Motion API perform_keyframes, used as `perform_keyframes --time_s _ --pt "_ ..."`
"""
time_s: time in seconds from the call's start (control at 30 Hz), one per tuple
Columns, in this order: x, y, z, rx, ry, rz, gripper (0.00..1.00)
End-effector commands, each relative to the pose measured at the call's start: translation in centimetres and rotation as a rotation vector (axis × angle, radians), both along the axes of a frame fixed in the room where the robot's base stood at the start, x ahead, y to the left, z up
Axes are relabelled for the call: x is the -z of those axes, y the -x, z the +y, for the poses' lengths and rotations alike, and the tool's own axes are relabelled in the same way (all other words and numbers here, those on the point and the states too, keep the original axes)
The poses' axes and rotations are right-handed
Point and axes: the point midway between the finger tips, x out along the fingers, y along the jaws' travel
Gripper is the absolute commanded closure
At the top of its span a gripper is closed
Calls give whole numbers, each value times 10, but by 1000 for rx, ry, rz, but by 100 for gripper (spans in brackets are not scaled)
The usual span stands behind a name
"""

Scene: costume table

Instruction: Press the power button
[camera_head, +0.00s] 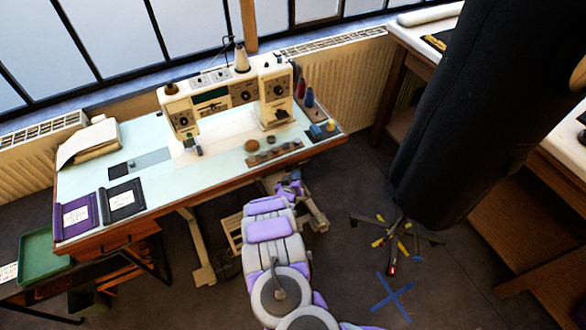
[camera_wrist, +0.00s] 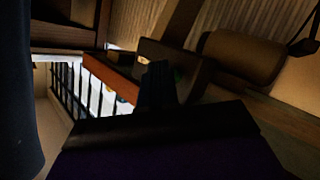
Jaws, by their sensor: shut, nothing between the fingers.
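A cream sewing machine (camera_head: 230,95) stands on the pale blue top of a wooden table (camera_head: 215,175). Round dials show on its front. I cannot pick out a power button in either view. My gripper (camera_head: 290,188) is in front of the table's front edge, apart from the machine and seemingly below the tabletop. In the dark wrist view my gripper (camera_wrist: 157,82) shows as a black shape, shut with nothing held.
A purple booklet (camera_head: 75,217), a black booklet (camera_head: 123,202) and papers (camera_head: 90,143) lie on the table's left. Spools (camera_head: 309,97) stand at its right end. A big black hanging shape (camera_head: 470,100) is at the right. A stand base (camera_head: 397,240) is below it.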

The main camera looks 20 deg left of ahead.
Motion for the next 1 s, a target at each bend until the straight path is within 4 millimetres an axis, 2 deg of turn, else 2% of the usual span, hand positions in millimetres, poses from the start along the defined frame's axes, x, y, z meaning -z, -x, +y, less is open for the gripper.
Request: perform_keyframes --time_s 1.0 --pt "0 -6 6 1 -1 0 100"
